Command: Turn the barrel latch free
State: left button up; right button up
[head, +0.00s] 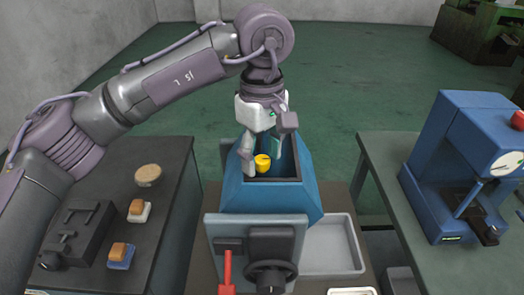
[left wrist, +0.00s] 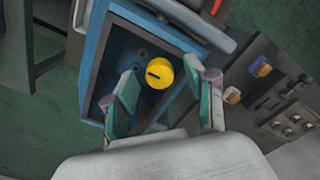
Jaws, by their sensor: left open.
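A yellow round knob, likely the barrel latch (head: 262,163), sits inside the open top of a blue machine housing (head: 240,196). In the left wrist view the knob (left wrist: 159,72) shows a dark slot on its face. My left gripper (head: 261,163) points down into the opening with its fingers apart around the knob's area. In the left wrist view the left gripper's fingertips (left wrist: 172,85) are spread, and the knob appears beyond and between them. I cannot tell whether a finger touches it. My right gripper is not in view.
A red lever (head: 227,272) and a dark handwheel (head: 270,275) are on the machine's front. A grey tray (head: 330,245) lies right of it. A blue press (head: 460,160) stands on the right bench.

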pick_arm(q)
jog(key=shift+c, duration=0.7)
grip_shut()
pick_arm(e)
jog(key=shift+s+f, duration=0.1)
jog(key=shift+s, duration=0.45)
